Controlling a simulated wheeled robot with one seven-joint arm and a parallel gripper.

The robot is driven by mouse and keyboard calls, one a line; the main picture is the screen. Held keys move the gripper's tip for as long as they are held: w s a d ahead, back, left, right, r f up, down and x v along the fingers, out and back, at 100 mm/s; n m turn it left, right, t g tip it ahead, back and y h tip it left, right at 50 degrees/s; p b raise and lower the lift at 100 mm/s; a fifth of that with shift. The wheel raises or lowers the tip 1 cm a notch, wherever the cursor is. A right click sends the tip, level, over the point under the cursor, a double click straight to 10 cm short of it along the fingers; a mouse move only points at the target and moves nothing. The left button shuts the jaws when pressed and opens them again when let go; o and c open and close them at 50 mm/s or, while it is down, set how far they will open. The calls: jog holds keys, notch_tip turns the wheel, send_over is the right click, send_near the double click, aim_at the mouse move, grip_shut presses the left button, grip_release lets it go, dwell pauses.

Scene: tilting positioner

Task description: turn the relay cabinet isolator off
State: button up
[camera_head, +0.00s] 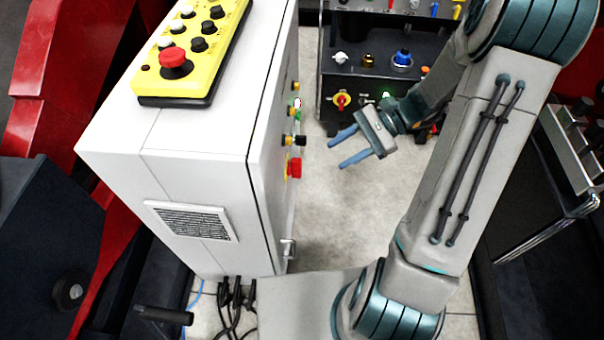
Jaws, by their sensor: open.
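A light grey cabinet (190,115) stands at left centre. Its front door is seen nearly edge-on and carries several small controls, the lowest a red knob on yellow (295,168). Above it is a black knob on yellow (299,141). I cannot read any labels or tell which is the relay cabinet isolator. My gripper (337,155) is open and empty. Its two blue fingers point left toward the door controls, apart from them.
A yellow pendant (197,45) with a red mushroom button (174,60) lies on the cabinet top. The door has a handle (288,248) low down. Cables (232,300) run out at the cabinet's base. A metal-railed cart (570,150) stands at right. Bare floor (345,220) lies below my gripper.

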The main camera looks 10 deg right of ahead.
aim_at(297, 168)
jog(key=w+d+f+m+t+y+b, duration=0.3)
jog(key=f+m+b, duration=0.1)
jog(key=f, duration=0.4)
jog(key=w+d+f+m+t+y+b, duration=0.2)
jog(key=w+f+m+t+y+b, duration=0.15)
jog(key=f, duration=0.55)
jog(key=s+f+b+x, duration=0.1)
jog(key=b+x, duration=0.1)
jog(key=x, duration=1.1)
jog(key=shift+a+r+g+h+b, duration=0.2)
jog(key=shift+a+g+h+b, duration=0.15)
jog(key=shift+a+g, duration=0.1)
grip_shut()
